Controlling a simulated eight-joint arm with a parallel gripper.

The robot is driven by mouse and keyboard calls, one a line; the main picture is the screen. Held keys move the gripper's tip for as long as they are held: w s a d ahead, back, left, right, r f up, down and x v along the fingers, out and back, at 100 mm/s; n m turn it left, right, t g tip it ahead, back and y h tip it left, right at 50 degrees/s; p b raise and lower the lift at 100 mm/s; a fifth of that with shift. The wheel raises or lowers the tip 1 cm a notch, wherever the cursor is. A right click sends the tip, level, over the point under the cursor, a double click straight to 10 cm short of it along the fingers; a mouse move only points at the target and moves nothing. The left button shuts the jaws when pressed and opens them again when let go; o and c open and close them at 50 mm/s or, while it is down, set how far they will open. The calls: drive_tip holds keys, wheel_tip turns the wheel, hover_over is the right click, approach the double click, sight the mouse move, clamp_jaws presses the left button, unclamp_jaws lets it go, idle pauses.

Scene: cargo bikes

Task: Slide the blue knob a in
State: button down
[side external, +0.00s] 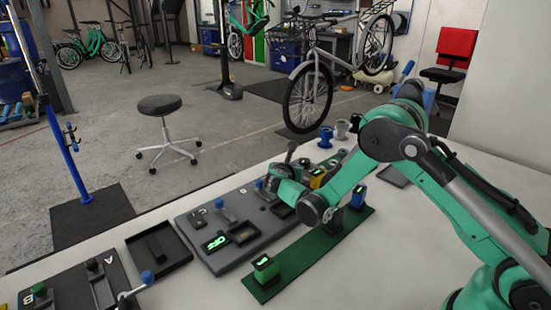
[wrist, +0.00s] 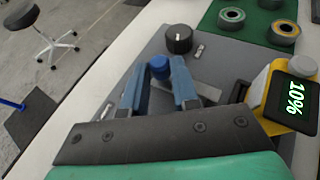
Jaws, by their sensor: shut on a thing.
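The blue knob (wrist: 159,64) shows in the wrist view between the tips of two blue fingers, above a grey panel (wrist: 207,60). My gripper (wrist: 158,74) is shut on it, with one finger on each side. The lower part of the knob is hidden by the fingers and the hand. In the side view my gripper (side external: 285,188) is low over the far part of the grey panel (side external: 262,250). The arm hides most of the grip there, and I cannot tell the held knob clearly from that side.
A black round knob (wrist: 179,38) stands just beyond the grip. A yellow device (wrist: 258,88) with a lit 10% display (wrist: 291,98) is close on the right. A green base (side external: 310,255) with lit blocks lies in front. A dark tray (side external: 158,248) lies left of the panel.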

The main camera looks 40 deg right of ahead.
drive_tip(key=shift+s, duration=1.15)
drive_tip(key=c, duration=0.7)
unclamp_jaws()
drive_tip(key=shift+o, duration=0.2)
drive_tip(key=shift+a, duration=0.1)
drive_tip(key=shift+v, duration=2.8)
